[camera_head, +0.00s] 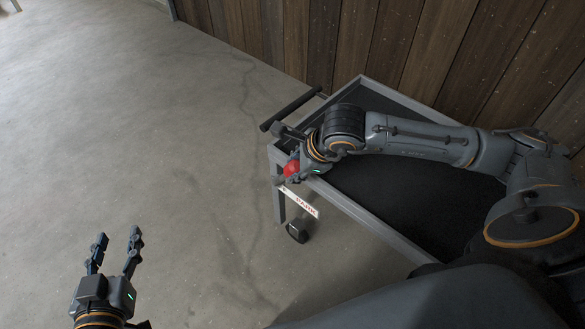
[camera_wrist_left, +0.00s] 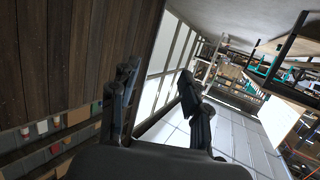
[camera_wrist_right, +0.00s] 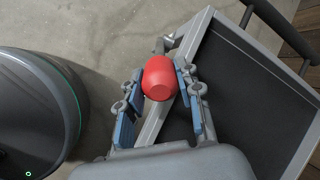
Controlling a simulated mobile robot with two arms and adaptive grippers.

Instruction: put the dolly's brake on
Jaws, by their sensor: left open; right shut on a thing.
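The dolly (camera_head: 350,205) is a grey-framed cart with a black deck, standing at the right by the wooden wall. A red knob (camera_head: 291,169) is at its left corner, beside a small white label (camera_head: 299,201) with red lettering. My right gripper (camera_head: 287,178) is shut on the red knob; in the right wrist view the knob (camera_wrist_right: 159,78) sits between both fingers (camera_wrist_right: 158,90). Part of the brake's lever is hidden behind the knob and gripper. My left gripper (camera_head: 116,240) is open and empty above the floor at lower left, well away from the dolly.
A black push handle (camera_head: 291,109) sticks out at the dolly's far left end. A caster wheel (camera_head: 297,231) shows below the near corner. The wooden wall (camera_head: 330,40) stands behind the dolly. The concrete floor (camera_head: 130,120) to the left is clear.

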